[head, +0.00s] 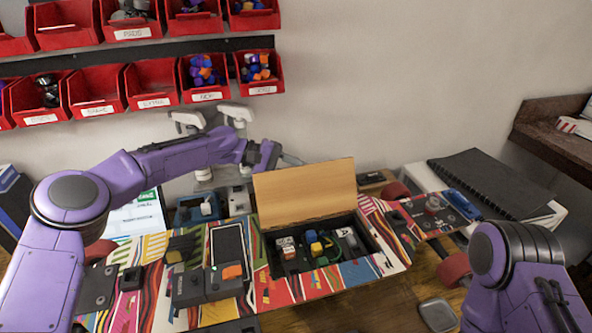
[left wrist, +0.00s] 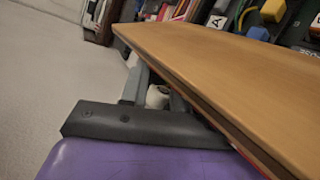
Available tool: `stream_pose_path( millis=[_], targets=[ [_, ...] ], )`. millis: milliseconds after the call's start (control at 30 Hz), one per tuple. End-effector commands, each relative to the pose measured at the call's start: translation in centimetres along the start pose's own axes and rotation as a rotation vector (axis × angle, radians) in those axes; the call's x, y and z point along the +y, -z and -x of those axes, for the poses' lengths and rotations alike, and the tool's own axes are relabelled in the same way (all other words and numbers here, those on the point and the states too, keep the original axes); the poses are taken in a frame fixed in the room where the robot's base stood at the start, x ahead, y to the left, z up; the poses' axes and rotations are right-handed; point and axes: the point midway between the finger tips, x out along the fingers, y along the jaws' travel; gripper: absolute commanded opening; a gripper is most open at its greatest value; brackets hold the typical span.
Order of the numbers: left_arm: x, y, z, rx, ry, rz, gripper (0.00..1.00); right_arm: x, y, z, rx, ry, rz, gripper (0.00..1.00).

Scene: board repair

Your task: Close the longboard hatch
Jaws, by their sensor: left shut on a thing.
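The longboard (head: 345,272) lies across the bench with a bright striped pattern. Its hatch (head: 305,192), a plain wooden panel, stands open and upright at the back of the compartment. The dark compartment (head: 372,262) holds small blocks and electronic parts. My left gripper (head: 290,160) is at the hatch's upper left edge, shut on it, partly hidden behind the panel. In the left wrist view the hatch (left wrist: 235,70) runs close along the gripper's finger (left wrist: 130,88). My right arm shows at the lower right, but its gripper is out of view.
A black box with an orange button (head: 232,271) sits on the board left of the compartment. A black notebook (head: 490,182) lies at the right, and a grey puck-like item (head: 437,314) on the table in front. Red bins (head: 95,92) hang on the wall behind.

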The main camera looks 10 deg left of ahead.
Motion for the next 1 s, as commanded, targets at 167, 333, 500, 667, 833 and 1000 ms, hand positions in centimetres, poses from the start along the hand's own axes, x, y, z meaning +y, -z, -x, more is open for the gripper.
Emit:
stream_pose_path(
  millis=[167,333,500,667,833,1000],
  targets=[
    [0.2,-0.8,0.0,0.029,0.012,-0.060,0.00,0.0,0.0,-0.1,0.000,0.000,0.000,0.00],
    [0.5,-2.3,-0.1,0.080,0.028,-0.161,0.00,0.0,-0.2,-0.4,0.000,0.000,0.000,0.00],
    [0.5,-3.9,-0.3,0.139,0.047,-0.278,0.00,-0.1,-0.5,-1.1,0.000,0.000,0.000,0.00],
    [0.4,-5.3,-0.6,0.188,0.063,-0.375,0.00,-0.2,-0.8,-1.8,0.000,0.000,0.000,0.00],
    [0.3,-6.4,-0.9,0.230,0.078,-0.457,0.00,-0.2,-1.0,-2.4,0.000,0.000,0.000,0.00],
    [0.3,-7.1,-1.0,0.256,0.086,-0.509,0.00,-0.2,-1.2,-2.8,0.000,0.000,0.000,0.00]
  ],
)
